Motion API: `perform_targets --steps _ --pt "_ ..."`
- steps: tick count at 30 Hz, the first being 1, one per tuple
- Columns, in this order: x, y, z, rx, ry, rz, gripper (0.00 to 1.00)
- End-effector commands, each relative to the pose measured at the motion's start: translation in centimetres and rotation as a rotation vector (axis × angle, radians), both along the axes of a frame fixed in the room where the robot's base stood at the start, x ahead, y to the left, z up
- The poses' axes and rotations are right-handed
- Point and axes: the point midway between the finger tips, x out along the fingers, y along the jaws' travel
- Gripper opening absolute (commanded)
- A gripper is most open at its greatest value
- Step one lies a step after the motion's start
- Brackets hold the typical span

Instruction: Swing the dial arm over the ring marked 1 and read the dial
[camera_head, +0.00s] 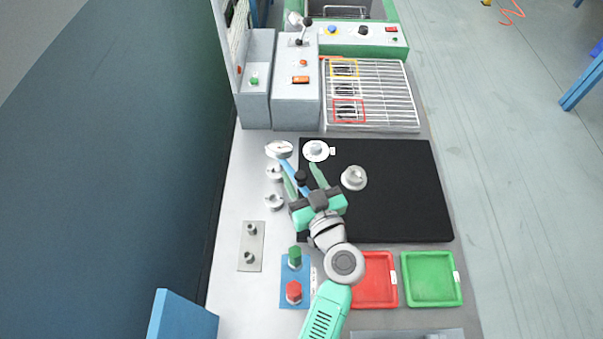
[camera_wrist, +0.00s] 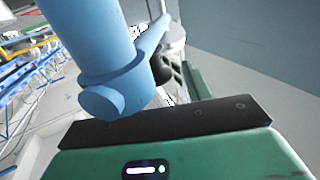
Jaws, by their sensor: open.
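A blue dial arm (camera_head: 291,173) runs at the left edge of the black mat, with a pale round dial (camera_head: 279,149) at its far end and a black knob (camera_head: 300,177) near it. My gripper (camera_head: 299,170) is open, with its green fingers on either side of the blue arm and knob in the head view; contact cannot be told. The wrist view shows the blue post (camera_wrist: 105,60) close up. A white-flanged ring with a tag (camera_head: 318,152) and a grey ring (camera_head: 353,178) lie on the mat. No ring number or dial reading is legible.
The black mat (camera_head: 405,190) is clear on its right. Red (camera_head: 374,285) and green (camera_head: 432,282) trays, and a blue button plate (camera_head: 286,274), are nearer. A wire rack (camera_head: 395,95) stands behind.

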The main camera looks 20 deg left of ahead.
Motion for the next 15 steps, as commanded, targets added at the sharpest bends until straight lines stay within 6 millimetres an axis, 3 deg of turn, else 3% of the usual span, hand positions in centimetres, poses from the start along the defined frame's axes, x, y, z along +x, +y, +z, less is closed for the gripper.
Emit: perform_targets --steps 10,11,15 --pt "0.68 0.69 0.01 0.000 0.000 -0.001 0.49" --pt "0.68 0.68 0.01 0.000 0.000 -0.001 0.47" --pt "0.67 0.68 0.01 0.000 0.000 -0.001 0.19"
